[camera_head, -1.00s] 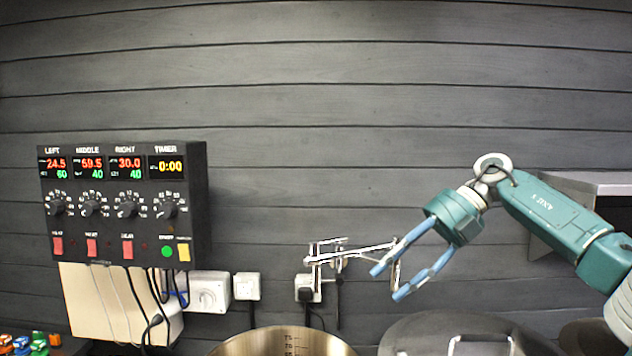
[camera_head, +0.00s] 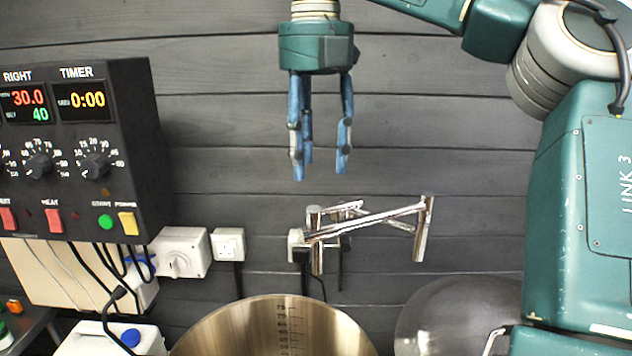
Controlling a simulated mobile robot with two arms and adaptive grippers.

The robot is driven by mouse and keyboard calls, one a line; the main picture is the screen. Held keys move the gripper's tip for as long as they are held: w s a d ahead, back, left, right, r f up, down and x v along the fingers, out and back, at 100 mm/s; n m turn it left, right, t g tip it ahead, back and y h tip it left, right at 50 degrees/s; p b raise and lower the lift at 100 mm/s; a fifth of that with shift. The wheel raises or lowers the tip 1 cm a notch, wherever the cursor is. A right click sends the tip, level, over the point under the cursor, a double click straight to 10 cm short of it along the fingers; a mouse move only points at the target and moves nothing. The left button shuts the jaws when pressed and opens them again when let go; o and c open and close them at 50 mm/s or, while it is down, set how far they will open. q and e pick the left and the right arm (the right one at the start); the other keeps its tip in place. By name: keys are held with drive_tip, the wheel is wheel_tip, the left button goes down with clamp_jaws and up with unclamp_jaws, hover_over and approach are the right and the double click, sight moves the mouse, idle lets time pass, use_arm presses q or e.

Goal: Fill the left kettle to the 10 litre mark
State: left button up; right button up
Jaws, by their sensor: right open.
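The open steel kettle (camera_head: 235,329), leftmost of those in view, shows its far inner wall with a level scale (camera_head: 284,325). Its bottom and any water are out of frame, and the 10 mark is not visible. A chrome folding wall tap (camera_head: 365,220) is above and behind it, its outer end (camera_head: 424,228) reaching right, towards the gap between the kettles. No water is seen running. My right gripper (camera_head: 320,175) is open and empty, blue fingers pointing down above the tap, apart from it in the picture. My left gripper is not in view.
A lidded kettle (camera_head: 450,305) stands right, partly hidden by my right arm. The control box (camera_head: 130,130) hangs at left with cables below. A white jug with a blue cap (camera_head: 130,337) stands lower left. Sockets (camera_head: 229,244) sit on the dark plank wall (camera_head: 220,80).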

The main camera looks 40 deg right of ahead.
sight(316, 208)
wheel_tip(316, 208, down, 7)
drive_tip(key=shift+p, duration=0.75)
drive_tip(key=shift+f, duration=0.65)
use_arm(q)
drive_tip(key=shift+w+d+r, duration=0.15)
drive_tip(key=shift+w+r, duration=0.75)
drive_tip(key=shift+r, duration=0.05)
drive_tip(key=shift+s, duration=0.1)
